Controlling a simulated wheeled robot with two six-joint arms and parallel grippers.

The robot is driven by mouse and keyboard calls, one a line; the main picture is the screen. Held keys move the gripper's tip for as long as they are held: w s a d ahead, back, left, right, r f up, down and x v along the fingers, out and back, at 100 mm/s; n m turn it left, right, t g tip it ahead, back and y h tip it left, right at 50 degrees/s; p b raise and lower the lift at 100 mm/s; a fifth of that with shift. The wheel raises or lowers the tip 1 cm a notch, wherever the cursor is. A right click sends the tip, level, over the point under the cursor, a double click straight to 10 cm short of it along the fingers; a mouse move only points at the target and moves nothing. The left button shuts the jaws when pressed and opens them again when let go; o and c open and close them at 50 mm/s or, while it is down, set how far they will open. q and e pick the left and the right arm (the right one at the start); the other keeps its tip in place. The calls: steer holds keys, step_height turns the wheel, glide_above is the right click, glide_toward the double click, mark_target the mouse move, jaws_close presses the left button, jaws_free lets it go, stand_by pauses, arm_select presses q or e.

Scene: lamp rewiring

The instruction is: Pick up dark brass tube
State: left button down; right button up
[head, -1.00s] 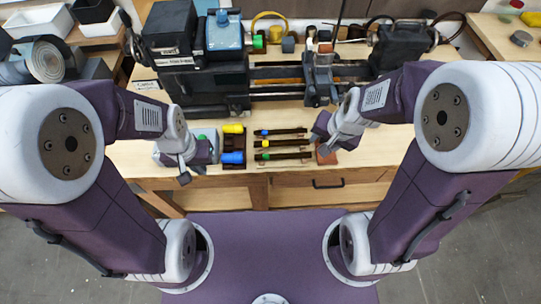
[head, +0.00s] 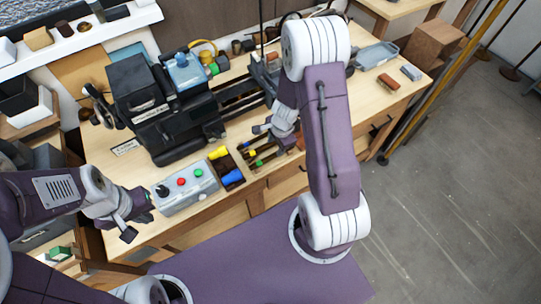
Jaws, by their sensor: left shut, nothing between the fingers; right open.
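Several slim dark tubes (head: 273,158) lie side by side on the bench, with small yellow and green pieces at their left ends. I cannot tell which one is the dark brass tube. My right arm hides part of that area. My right gripper (head: 263,129) is open, just beyond the tubes in the picture, and partly hidden by its own arm. My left gripper (head: 127,232) is shut and empty at the bench's front left, beside the control box and well away from the tubes.
A grey control box (head: 186,190) with coloured buttons stands near the front edge. Next to it is a dark tray with yellow (head: 218,153) and blue (head: 232,177) pieces. A black machine (head: 165,115) blocks the back. The bench's right end holds a grey tray (head: 377,54).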

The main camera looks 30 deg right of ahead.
mark_target(272, 156)
steer(key=f+b, duration=0.2)
steer(key=a+f+b, duration=0.1)
steer(key=shift+w+f, duration=0.3)
steer(key=shift+f, duration=0.05)
steer(key=shift+w+a, duration=0.1)
steer(key=shift+a, duration=0.15)
steer(key=f+b, duration=0.2)
steer(key=f, duration=0.1)
steer(key=d+f+b, duration=0.1)
steer(key=f, duration=0.1)
steer(key=shift+w+d, duration=0.1)
steer(key=shift+w, duration=0.25)
steer(key=shift+w+f, duration=0.1)
steer(key=shift+a, duration=0.25)
arm_select(q)
step_height(272, 156, down, 7)
steer(key=shift+a+r, duration=0.2)
steer(key=shift+a, duration=0.25)
arm_select(e)
steer(key=shift+d, duration=0.1)
jaws_close()
